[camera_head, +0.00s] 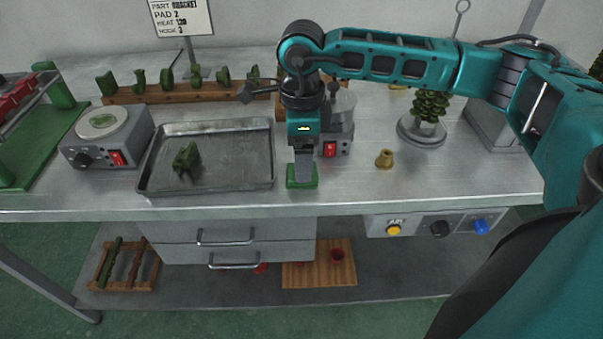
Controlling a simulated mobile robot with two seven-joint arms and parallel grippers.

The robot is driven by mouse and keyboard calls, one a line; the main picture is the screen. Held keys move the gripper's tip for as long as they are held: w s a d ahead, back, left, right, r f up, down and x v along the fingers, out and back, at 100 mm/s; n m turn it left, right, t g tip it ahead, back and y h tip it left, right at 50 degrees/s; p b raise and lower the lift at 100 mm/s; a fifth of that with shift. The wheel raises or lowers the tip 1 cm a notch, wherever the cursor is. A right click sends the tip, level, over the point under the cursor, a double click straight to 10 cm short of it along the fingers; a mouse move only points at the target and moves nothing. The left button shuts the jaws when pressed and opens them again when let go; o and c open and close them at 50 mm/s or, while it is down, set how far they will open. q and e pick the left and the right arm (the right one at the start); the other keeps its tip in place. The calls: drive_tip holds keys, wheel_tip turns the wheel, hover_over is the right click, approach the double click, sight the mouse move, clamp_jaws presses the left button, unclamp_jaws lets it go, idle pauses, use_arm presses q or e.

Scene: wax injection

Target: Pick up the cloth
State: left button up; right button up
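My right arm reaches in from the right, and its gripper (303,168) points straight down near the table's front edge. A small green block-like piece (301,183) is directly at its fingertips. It may be the cloth, but I cannot tell from its look. The fingers appear as one grey shape, so I cannot tell whether they are open or shut on it. No other thing here is clearly a cloth. My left gripper is not in view.
A metal tray (240,184) holding a green wax piece (187,157) lies left of the gripper. A hot plate (104,125) stands further left. The front right tabletop is clear.

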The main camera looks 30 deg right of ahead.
wheel_tip(320, 180, down, 3)
drive_tip(key=shift+f, duration=0.2)
drive_tip(key=shift+c, duration=0.2)
drive_tip(key=c, duration=1.1)
drive_tip(key=shift+r, duration=0.2)
wheel_tip(320, 180, up, 20)
drive_tip(key=shift+f+p, duration=0.1)
drive_tip(key=shift+p, duration=0.4)
drive_tip(key=o, duration=0.5)
drive_tip(key=shift+c, duration=0.2)
drive_tip(key=c, duration=0.4)
